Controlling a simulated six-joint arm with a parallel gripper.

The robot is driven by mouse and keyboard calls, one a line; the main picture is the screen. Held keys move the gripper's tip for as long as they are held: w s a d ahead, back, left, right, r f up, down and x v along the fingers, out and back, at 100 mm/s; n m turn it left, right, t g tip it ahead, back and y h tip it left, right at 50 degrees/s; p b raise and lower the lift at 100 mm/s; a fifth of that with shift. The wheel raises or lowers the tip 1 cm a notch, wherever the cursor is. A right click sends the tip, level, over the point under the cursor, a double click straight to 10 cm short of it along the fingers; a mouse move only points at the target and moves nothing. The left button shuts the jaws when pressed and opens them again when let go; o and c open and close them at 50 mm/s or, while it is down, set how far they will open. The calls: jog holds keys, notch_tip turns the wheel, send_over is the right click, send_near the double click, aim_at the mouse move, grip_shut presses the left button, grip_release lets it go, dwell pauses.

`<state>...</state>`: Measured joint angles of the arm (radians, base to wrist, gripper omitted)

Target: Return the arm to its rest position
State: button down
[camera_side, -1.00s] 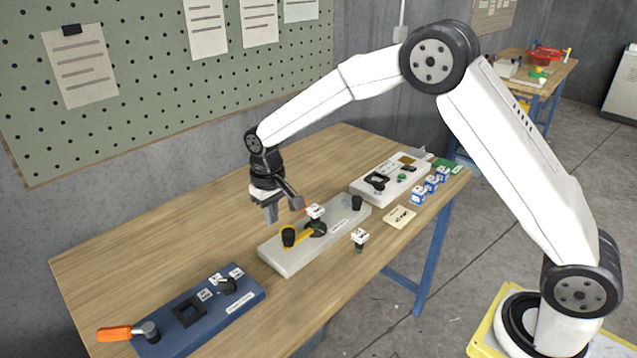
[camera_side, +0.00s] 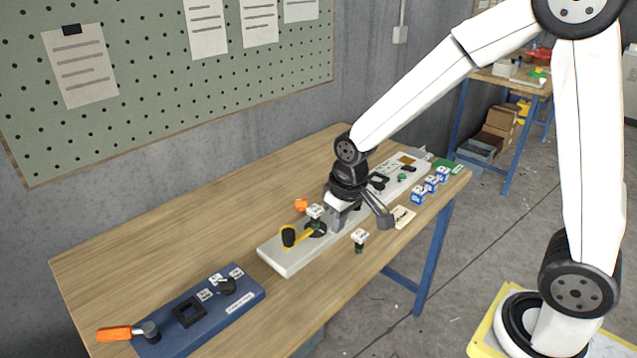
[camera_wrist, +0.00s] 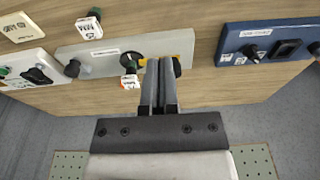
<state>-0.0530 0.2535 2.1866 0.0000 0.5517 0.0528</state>
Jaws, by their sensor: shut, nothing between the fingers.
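On the plate sits a black round part (camera_side: 316,231) with a yellow lever (camera_side: 303,236) and a black knob (camera_side: 288,237). A small white labelled block (camera_side: 315,212) stands at this part, and an orange piece (camera_side: 301,204) shows behind it. My gripper hides part of the plate's right end.
A white panel (camera_side: 408,178), several blue-and-white blocks (camera_side: 431,184) and a labelled cube (camera_side: 359,237) are on the right. The table's (camera_side: 150,265) left and back are clear.

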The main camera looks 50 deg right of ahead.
jog(key=s+d, duration=0.2)
jog(key=s, duration=0.7)
jog(key=shift+s+f+t, duration=0.25)
jog(key=shift+f+t, duration=0.15)
dwell(0.5)
